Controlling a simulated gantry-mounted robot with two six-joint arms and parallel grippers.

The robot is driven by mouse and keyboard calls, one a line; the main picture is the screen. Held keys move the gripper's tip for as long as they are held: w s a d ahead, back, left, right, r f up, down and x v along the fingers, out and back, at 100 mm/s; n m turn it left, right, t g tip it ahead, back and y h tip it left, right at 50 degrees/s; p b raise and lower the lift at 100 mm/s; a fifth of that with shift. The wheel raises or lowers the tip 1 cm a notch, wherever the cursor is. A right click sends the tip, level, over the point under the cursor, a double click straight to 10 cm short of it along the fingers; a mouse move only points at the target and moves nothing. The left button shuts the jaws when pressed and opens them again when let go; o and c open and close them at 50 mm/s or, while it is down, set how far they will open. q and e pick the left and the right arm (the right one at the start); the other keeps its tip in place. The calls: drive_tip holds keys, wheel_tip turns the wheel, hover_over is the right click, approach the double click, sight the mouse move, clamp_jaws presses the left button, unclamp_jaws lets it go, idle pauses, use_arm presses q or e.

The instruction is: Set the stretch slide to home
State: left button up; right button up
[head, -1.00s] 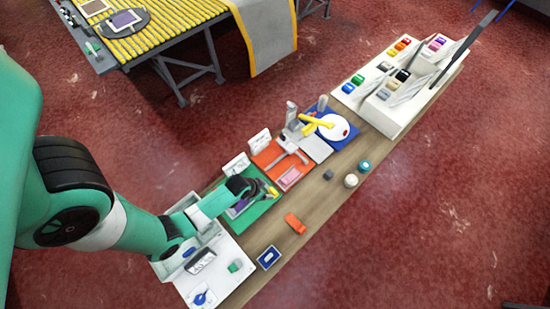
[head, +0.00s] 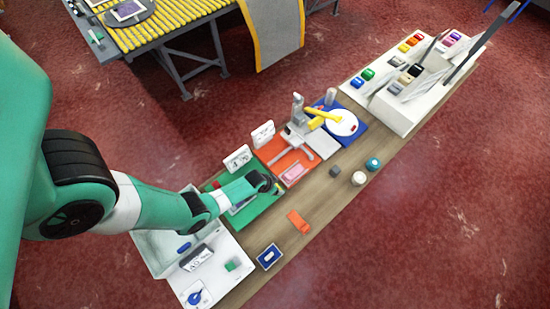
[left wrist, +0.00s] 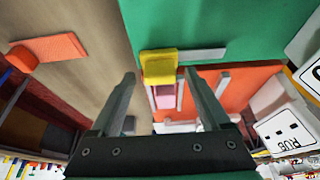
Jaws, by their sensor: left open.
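My left gripper (head: 273,184) is over the right part of the green board (head: 262,206) in the head view. In the left wrist view the open fingers (left wrist: 160,78) point toward a yellow block (left wrist: 158,66) at the edge of the green board, beside a grey bar (left wrist: 203,54). The yellow block appears between the fingertips; I cannot tell whether they touch it. I cannot tell for sure which part is the stretch slide. The arm and gripper hide much of the green board in the head view. My right gripper is not in view.
The orange board (head: 268,152) with a pink block (head: 294,173) and grey fixture adjoins the green one. Beyond is a blue board (head: 357,134) with a white disc. An orange piece (head: 299,221) lies on bare wood. White cards (head: 237,157) stand behind the boards.

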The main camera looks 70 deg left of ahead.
use_arm(q)
clamp_jaws()
idle(0.3)
idle(1.1)
